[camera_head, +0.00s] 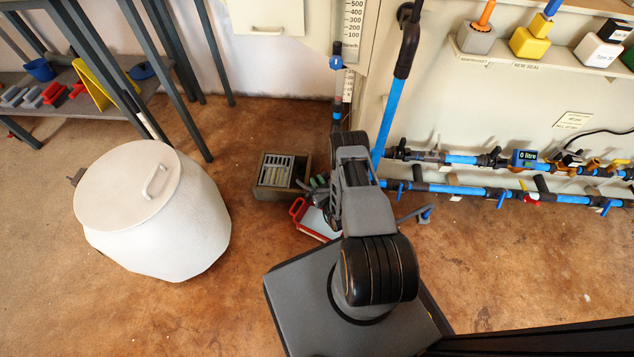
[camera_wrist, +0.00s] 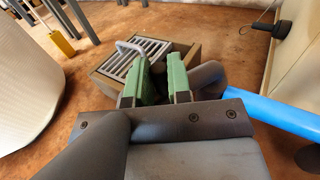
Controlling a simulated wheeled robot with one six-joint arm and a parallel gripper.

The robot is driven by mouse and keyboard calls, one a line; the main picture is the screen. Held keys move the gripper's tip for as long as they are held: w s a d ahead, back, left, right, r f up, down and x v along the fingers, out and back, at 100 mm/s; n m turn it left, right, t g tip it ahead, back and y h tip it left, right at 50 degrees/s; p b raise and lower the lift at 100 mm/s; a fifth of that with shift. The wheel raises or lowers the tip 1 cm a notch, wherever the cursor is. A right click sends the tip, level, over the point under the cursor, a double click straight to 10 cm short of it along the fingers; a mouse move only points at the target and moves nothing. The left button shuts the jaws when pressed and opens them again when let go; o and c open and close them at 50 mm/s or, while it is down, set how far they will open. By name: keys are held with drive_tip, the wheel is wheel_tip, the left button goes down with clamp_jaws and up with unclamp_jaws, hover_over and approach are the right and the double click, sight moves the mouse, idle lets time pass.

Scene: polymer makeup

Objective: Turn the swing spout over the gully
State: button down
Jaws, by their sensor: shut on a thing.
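The gully (camera_head: 268,192) is a low square box on the floor with a slotted metal grate and handle on top; it also shows in the wrist view (camera_wrist: 106,86), just beyond my fingers. My gripper (camera_head: 317,184) has green finger pads, seen close in the wrist view (camera_wrist: 161,82). It is shut on a dark grey pipe end (camera_wrist: 207,76), which I take to be the swing spout; a blue pipe length (camera_wrist: 293,115) runs from it to the right. The pads overlap the gully's near right corner in the wrist view. My arm hides most of the spout in the head view.
A white lidded drum (camera_head: 160,220) stands left of the gully. A red-and-white object (camera_head: 312,220) lies on the floor beside my arm. Blue pipework with valves (camera_head: 465,190) lines the right wall. A dark-legged shelf rack (camera_head: 165,95) stands at the back left. Floor between drum and gully is clear.

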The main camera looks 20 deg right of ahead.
drive_tip(key=c, duration=1.1)
unclamp_jaws()
drive_tip(key=shift+o, duration=0.2)
wheel_tip(320, 180, up, 3)
drive_tip(key=shift+r+p, duration=0.1)
drive_tip(key=shift+p, duration=0.7)
drive_tip(key=s+a+r+p, duration=0.2)
drive_tip(key=s+r+p, duration=0.7)
drive_tip(key=s+p, duration=0.4)
drive_tip(key=shift+s+a+r+p, duration=0.2)
drive_tip(key=shift+s+r+p, duration=0.2)
drive_tip(key=shift+p, duration=2.25)
drive_tip(key=shift+c, duration=0.2)
